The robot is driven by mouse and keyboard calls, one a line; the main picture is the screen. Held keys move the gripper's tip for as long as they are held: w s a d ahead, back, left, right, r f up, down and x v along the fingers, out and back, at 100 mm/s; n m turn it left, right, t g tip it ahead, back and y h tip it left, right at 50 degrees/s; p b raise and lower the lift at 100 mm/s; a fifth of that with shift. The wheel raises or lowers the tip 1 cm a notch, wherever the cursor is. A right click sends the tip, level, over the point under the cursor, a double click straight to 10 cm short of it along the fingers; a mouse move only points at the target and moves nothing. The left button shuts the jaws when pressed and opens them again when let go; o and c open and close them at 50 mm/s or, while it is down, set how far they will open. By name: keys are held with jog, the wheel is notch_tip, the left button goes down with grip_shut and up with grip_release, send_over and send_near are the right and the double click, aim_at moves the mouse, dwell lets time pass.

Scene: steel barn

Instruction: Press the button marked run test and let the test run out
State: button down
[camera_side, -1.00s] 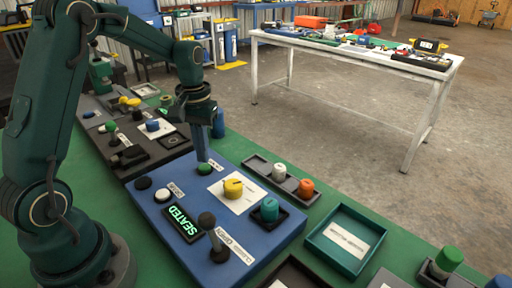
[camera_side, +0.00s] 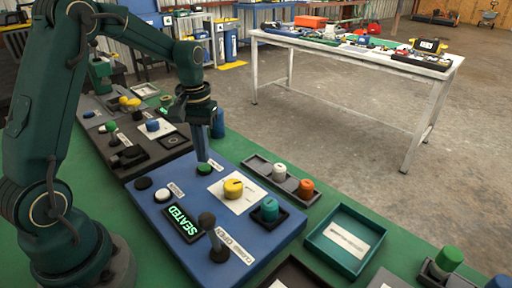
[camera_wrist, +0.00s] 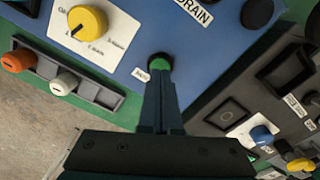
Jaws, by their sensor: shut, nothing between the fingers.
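The blue panel (camera_side: 240,238) lies on the green bench. A round green button (camera_side: 204,169) is near its far left edge, with a small white label beside it. In the wrist view the green button (camera_wrist: 160,62) shows just past my fingertips, and its label (camera_wrist: 140,75) is too small to read surely. My gripper (camera_side: 204,158) points down at the button, shut and empty; in the wrist view its closed fingers (camera_wrist: 160,80) overlap the button's near edge. I cannot tell whether they touch it. The display (camera_side: 182,224) reads SEATED in green letters.
The panel also holds a yellow knob (camera_side: 233,188), a teal knob (camera_side: 269,209), a dark upright lever (camera_side: 213,238), a white button (camera_side: 162,195) and a black button (camera_side: 143,183). A tray with white and orange knobs (camera_side: 306,188) lies beside it. An open teal tray (camera_side: 318,240) is nearby.

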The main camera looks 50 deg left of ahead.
aim_at(206, 167)
jog(key=shift+f, duration=0.95)
dwell(0.3)
notch_tip(206, 167, up, 8)
jog(key=shift+f, duration=0.2)
dwell(0.8)
dwell(0.5)
jog(key=s+d+r+m+t, duration=0.35)
jog(key=s+d+r, duration=0.25)
jog(key=d+r, duration=0.2)
jog(key=s+d+f+m+t, duration=0.2)
jog(key=s+d+f, duration=0.1)
jog(key=s, duration=0.4)
jog(key=shift+s+d+f, duration=0.25)
jog(key=shift+s+f, duration=0.1)
jog(key=shift+f, duration=0.3)
